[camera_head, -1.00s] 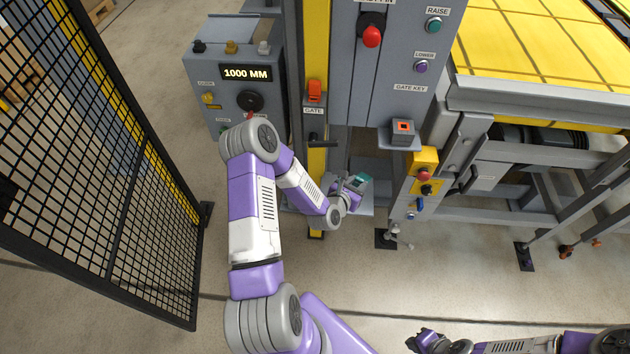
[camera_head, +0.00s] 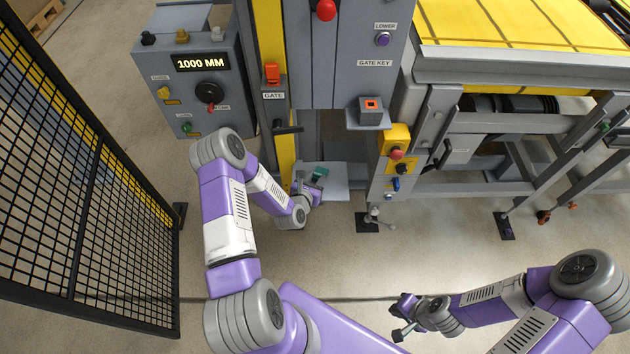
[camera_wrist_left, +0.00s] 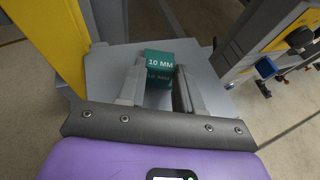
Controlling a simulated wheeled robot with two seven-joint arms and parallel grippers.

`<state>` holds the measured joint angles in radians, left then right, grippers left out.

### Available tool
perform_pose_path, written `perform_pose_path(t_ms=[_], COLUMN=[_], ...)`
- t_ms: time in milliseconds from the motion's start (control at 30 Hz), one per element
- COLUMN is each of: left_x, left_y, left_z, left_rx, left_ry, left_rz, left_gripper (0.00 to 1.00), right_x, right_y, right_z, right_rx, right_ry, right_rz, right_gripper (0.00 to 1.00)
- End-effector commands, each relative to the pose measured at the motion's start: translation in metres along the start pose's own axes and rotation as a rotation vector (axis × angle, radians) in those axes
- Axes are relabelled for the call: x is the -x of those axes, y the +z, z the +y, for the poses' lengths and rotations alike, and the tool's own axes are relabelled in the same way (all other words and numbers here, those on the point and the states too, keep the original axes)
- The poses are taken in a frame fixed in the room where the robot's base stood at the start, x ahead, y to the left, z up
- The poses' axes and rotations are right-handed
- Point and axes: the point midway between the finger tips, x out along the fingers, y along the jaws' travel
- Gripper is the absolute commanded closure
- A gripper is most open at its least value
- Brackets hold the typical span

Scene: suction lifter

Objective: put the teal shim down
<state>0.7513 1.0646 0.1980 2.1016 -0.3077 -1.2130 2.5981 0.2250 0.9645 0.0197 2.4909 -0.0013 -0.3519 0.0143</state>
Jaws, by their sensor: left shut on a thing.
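The teal shim (camera_head: 320,172) is a small block, and it also shows in the left wrist view (camera_wrist_left: 174,62) with "10 MM" on its faces. My left gripper (camera_head: 316,182) is shut on it; in the left wrist view its two grey fingers (camera_wrist_left: 158,88) stand on either side of the shim's near part. The shim is over a flat grey shelf (camera_head: 336,188) low between the posts. I cannot tell whether it touches the shelf. My right gripper (camera_head: 400,316) is at the lower right, far from the shim, and too small and dark to read.
A grey control box (camera_head: 200,85) reads "1000 MM" at the left. A yellow post (camera_head: 285,160) stands beside the shelf. A gate key block (camera_head: 371,108) and a yellow button box (camera_head: 396,142) are to the right. A black mesh fence (camera_head: 80,190) bounds the left.

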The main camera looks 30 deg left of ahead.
Motion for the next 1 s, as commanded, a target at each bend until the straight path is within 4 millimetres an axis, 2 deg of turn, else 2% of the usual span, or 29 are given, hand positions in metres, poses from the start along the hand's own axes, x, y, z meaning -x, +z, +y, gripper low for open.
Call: perform_pose_path(t_ms=[367, 400, 533, 933, 1000], left_x=[-0.002, -0.002, -0.001, 0.001, 0.013], left_y=[-0.004, -0.003, -0.003, 0.004, 0.002], left_z=[0.0, 0.0, 0.0, 0.0, 0.001], left_rx=[0.001, 0.001, 0.001, -0.001, 0.002], left_ry=[0.001, 0.0, 0.0, 0.0, 0.002], left_rz=[-0.001, -0.001, -0.001, -0.002, 0.001], left_gripper=[1.0, 0.59, 0.4, 0.4, 0.4], right_x=[-0.005, -0.004, -0.003, 0.003, 0.005], right_y=[0.0, 0.0, 0.0, 0.0, 0.0], right_z=[0.002, 0.001, 0.001, -0.001, -0.002], right_rx=[0.0, 0.0, 0.0, 0.0, 0.0], right_ry=[0.0, 0.0, 0.0, 0.0, 0.0], right_rz=[0.001, 0.0, 0.0, 0.0, 0.0], right_gripper=[1.0, 1.0, 1.0, 1.0, 1.0])
